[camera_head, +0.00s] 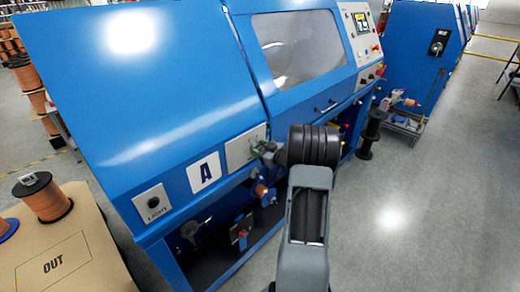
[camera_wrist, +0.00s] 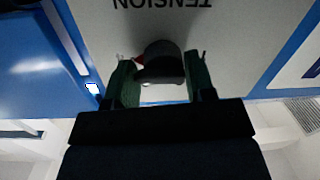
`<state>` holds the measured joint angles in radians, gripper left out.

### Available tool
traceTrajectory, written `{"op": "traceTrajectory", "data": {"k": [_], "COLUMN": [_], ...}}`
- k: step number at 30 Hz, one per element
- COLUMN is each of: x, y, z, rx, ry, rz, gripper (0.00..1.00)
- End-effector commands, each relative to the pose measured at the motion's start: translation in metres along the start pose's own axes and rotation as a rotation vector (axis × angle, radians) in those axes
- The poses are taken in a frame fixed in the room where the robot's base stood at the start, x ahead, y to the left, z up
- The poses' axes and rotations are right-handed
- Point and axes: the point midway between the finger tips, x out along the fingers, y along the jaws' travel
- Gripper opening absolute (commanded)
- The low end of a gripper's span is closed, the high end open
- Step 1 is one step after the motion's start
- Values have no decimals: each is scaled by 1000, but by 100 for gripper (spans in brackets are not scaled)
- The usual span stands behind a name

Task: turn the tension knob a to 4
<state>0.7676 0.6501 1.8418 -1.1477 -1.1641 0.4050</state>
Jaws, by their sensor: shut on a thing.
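The tension knob (camera_wrist: 161,66) is dark and rounded. It stands out from a pale panel (camera_wrist: 245,35) with the word TENSION, upside down in the wrist view. My gripper (camera_wrist: 160,80) has its green fingers on either side of the knob, shut on it. A small red mark shows at the knob's left edge; the scale and the number it points to cannot be read. In the head view my gripper (camera_head: 259,151) is at the pale panel (camera_head: 239,149), right of the sign A (camera_head: 204,171), and the knob is hidden behind it.
The blue machine (camera_head: 130,90) fills the left and middle. Below the panel are a copper spool (camera_head: 263,192) and other small parts. A box marked OUT (camera_head: 85,225) with spools stands at the left. The grey floor on the right (camera_head: 440,200) is free.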

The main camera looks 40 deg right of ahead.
Motion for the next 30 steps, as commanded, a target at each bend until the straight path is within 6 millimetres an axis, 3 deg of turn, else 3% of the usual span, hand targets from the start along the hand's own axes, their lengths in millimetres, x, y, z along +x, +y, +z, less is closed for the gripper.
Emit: {"op": "traceTrajectory", "data": {"k": [5,6,11,23,30], "x": [1,1,0,-6,-46], "y": [-7,-7,-5,0,2], "z": [5,5,5,2,4], "rx": [8,8,6,1,2], "ry": [-7,-7,-7,-5,-6], "rz": [-16,-15,-12,0,6], "gripper": [26,51,66,66,66]}}
